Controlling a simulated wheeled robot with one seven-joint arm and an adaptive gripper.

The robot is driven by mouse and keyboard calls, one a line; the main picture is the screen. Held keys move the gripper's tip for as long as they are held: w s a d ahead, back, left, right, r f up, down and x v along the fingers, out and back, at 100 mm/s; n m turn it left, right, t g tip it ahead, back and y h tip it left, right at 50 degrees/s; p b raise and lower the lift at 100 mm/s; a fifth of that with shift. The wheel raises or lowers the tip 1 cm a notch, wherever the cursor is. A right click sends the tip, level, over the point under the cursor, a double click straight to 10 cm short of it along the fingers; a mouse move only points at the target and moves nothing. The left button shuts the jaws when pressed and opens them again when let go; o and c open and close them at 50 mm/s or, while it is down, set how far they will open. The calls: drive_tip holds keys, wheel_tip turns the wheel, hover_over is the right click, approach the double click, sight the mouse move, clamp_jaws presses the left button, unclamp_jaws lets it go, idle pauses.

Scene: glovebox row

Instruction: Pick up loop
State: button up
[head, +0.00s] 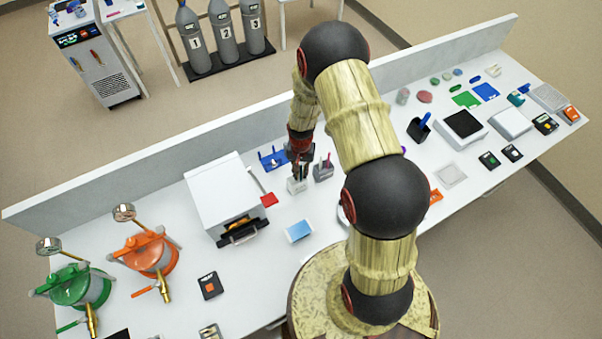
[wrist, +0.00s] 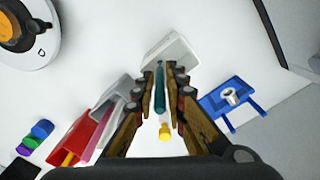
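A thin stick, which I take to be the loop (wrist: 160,88), has a teal part, a pale part and a yellow end in the wrist view. It lies between my gripper's fingers (wrist: 164,80), with a visible gap on both sides. Its teal end is over a white holder (wrist: 172,50); I cannot tell how deep it sits there. In the head view my gripper (head: 299,170) points down just above the white holder (head: 297,186). The stick is not clear in that view.
A grey holder (head: 323,172) with coloured sticks stands close right of the white holder. A blue rack (head: 272,158) is behind left, and a white box device (head: 222,196) is further left. A blue-and-white pad (head: 299,231) lies in front.

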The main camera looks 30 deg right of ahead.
clamp_jaws()
wheel_tip(320, 180, up, 10)
drive_tip(key=shift+b, duration=0.8)
